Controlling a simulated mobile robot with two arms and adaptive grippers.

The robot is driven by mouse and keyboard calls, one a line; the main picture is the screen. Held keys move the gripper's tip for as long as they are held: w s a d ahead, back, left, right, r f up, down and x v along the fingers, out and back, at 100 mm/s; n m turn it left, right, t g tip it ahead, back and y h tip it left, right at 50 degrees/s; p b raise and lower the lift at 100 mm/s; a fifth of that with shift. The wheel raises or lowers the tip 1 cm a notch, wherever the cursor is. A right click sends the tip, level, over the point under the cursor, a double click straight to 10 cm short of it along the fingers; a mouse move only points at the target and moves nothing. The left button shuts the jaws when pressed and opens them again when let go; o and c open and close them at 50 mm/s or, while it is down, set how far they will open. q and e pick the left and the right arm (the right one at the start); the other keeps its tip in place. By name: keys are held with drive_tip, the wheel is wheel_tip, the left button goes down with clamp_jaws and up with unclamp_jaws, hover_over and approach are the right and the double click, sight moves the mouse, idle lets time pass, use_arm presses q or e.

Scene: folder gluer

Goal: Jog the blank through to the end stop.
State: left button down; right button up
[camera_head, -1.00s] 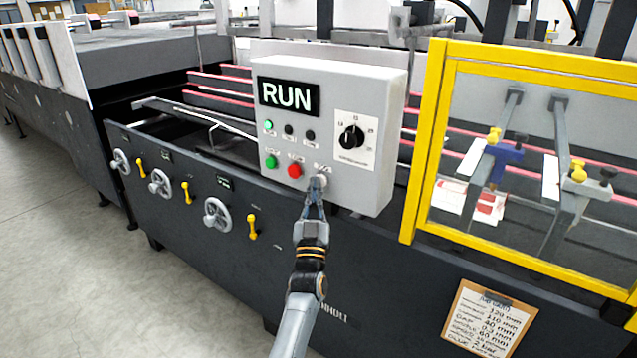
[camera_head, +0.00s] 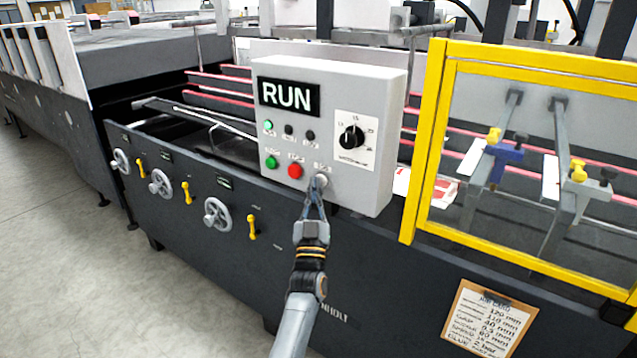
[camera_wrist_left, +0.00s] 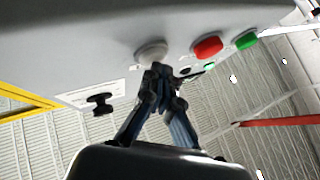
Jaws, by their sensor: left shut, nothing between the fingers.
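The grey control box (camera_head: 370,95) has a lit RUN display (camera_head: 289,96) and a row of green, red and grey-white buttons. My left gripper (camera_head: 318,190) is shut and empty, with its fingertips at the grey-white button (camera_head: 321,181). In the left wrist view the closed fingertips (camera_wrist_left: 160,76) are right at this button (camera_wrist_left: 151,53); whether they press it I cannot tell. The white and red blank (camera_head: 446,190) lies on the machine, partly behind the yellow guard's post. The end stop cannot be made out. My right gripper is not in view.
The yellow guard frame (camera_head: 540,62) stands right of the box. Red belts (camera_head: 215,97) run behind the box. Handwheels (camera_head: 217,214) and yellow levers (camera_head: 252,227) stick out of the front panel. A clipboard (camera_head: 490,318) hangs at lower right. The floor at left is clear.

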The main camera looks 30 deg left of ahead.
use_arm(q)
drive_tip(key=shift+s, duration=0.15)
drive_tip(key=shift+s+p, duration=0.65)
drive_tip(key=shift+s, duration=0.1)
drive_tip(key=s+p, duration=0.2)
drive_tip(key=s, duration=0.1)
drive_tip(key=s+p, duration=0.1)
drive_tip(key=s, duration=0.1)
drive_tip(key=shift+a, duration=0.25)
idle(0.4)
